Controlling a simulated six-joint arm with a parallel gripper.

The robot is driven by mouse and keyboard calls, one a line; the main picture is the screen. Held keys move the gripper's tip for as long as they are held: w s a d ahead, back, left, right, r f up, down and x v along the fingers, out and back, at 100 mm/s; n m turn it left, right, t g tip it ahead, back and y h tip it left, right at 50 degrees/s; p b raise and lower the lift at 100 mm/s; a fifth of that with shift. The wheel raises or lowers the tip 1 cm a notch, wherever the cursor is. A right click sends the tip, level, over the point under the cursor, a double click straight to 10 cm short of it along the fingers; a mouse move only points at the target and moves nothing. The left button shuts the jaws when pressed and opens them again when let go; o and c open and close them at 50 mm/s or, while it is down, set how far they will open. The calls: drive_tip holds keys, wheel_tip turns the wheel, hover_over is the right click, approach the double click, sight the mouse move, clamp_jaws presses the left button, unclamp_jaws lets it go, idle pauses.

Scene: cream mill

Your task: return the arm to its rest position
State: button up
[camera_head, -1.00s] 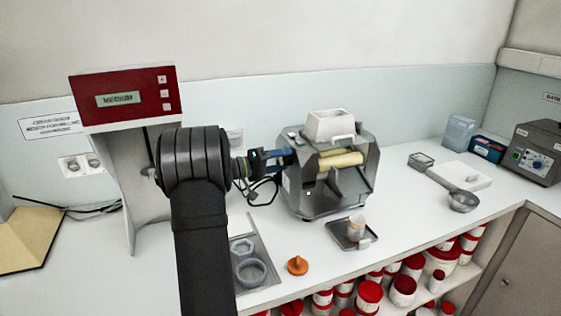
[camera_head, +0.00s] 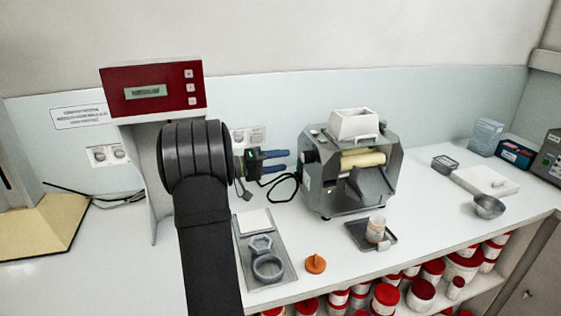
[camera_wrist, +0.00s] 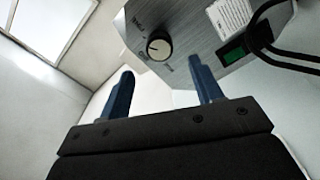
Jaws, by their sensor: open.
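My gripper (camera_head: 277,163) is open and empty, its two blue fingers apart and pointing right toward the mill. It stands clear of the left side of the grey roller mill (camera_head: 350,185), with a gap between. In the wrist view, my gripper (camera_wrist: 160,92) shows both blue fingers with nothing between them. Beyond them is the mill's side panel (camera_wrist: 160,20) with a dark knob (camera_wrist: 159,46) and a green-lit switch (camera_wrist: 233,54). My dark arm rises from the bottom of the head view and hides part of the red-headed machine's stand.
The red-headed machine (camera_head: 153,75) stands behind my arm. A grey tray (camera_head: 285,270) with shaped holders lies right of my arm, near an orange piece (camera_head: 315,264). A small jar (camera_head: 376,229) stands on a metal plate before the mill. The bench at left is mostly clear.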

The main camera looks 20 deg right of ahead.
sight(303, 157)
drive_tip(key=shift+d, duration=0.1)
drive_tip(key=d, duration=0.7)
drive_tip(key=shift+d, duration=0.3)
drive_tip(key=shift+a+n, duration=0.1)
drive_tip(key=shift+n, duration=0.6)
